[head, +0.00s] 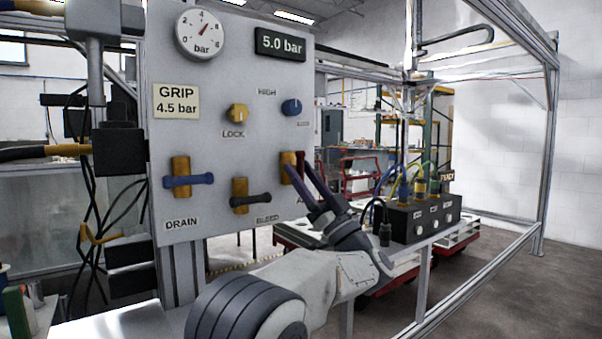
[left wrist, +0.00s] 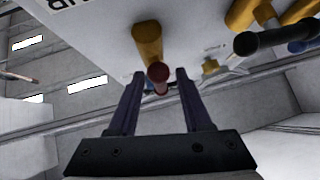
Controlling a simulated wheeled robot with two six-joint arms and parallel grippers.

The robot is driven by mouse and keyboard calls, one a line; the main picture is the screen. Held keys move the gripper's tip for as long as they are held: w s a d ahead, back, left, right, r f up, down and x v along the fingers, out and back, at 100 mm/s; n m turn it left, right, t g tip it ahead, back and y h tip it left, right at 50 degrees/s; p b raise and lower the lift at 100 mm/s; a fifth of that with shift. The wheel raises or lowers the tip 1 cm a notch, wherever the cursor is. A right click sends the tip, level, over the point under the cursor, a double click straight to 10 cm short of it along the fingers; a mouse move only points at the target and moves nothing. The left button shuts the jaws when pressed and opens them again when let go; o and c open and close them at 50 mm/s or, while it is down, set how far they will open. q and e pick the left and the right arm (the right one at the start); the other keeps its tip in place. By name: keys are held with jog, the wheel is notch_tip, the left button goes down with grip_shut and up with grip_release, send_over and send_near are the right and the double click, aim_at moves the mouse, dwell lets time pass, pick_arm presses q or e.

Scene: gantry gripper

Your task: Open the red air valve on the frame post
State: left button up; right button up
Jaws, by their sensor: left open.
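The red air valve sits at the lower right of the grey panel. Its brass body (head: 287,167) and dark red handle (head: 300,164) are partly hidden by my left gripper (head: 297,170), whose label-side finger overlaps it. In the left wrist view, the brass body (left wrist: 147,42) is above and the red handle (left wrist: 158,78) shows nearly end-on. The open fingers of my left gripper (left wrist: 160,76) stand on either side of the handle, with a gap visible on each side. My right gripper is not in view.
The blue DRAIN valve (head: 188,181) and black BLEED valve (head: 250,201) are left of the red one. Above are a yellow LOCK knob (head: 237,114), a blue knob (head: 291,107), a gauge (head: 199,34) and a 5.0 bar display (head: 280,43). A black connector box (head: 422,220) stands right.

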pick_arm(q)
jog(key=v, duration=1)
